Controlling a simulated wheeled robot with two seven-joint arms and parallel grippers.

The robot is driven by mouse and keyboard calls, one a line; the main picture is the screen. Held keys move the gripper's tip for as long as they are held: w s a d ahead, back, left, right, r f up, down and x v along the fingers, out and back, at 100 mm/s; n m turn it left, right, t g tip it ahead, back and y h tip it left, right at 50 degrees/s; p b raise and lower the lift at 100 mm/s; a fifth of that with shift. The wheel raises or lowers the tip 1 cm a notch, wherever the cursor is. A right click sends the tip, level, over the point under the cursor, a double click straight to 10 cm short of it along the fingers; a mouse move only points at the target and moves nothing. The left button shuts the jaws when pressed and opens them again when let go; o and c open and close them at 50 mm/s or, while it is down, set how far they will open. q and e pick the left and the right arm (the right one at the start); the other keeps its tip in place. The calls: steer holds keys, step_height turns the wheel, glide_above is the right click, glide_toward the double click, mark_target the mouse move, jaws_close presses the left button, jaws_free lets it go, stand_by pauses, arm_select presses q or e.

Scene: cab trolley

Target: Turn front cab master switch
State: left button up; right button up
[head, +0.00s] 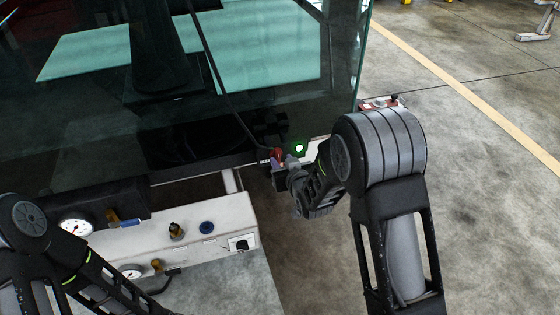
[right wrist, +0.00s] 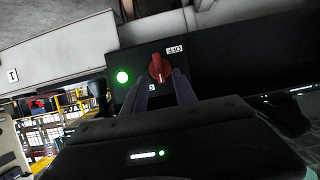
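The master switch is a red rotary knob (right wrist: 159,68) on a dark panel, with its grip roughly upright in the right wrist view. In the head view the red knob (head: 276,154) shows at the cab's lower front corner, partly hidden by my right gripper (head: 287,162). In the right wrist view the fingers of my right gripper (right wrist: 163,84) stand apart, one on each side of the knob's lower part. I cannot tell whether they touch it. My left arm is at the lower left of the head view; its fingers are not discernible.
A lit green lamp (right wrist: 122,77) sits beside the knob; it also glows in the head view (head: 299,148). The cab glass (head: 290,60) rises behind. Open floor lies right.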

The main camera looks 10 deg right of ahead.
mark_target(279, 157)
steer(key=shift+x, duration=1.5)
steer(key=shift+c, duration=0.4)
jaws_close()
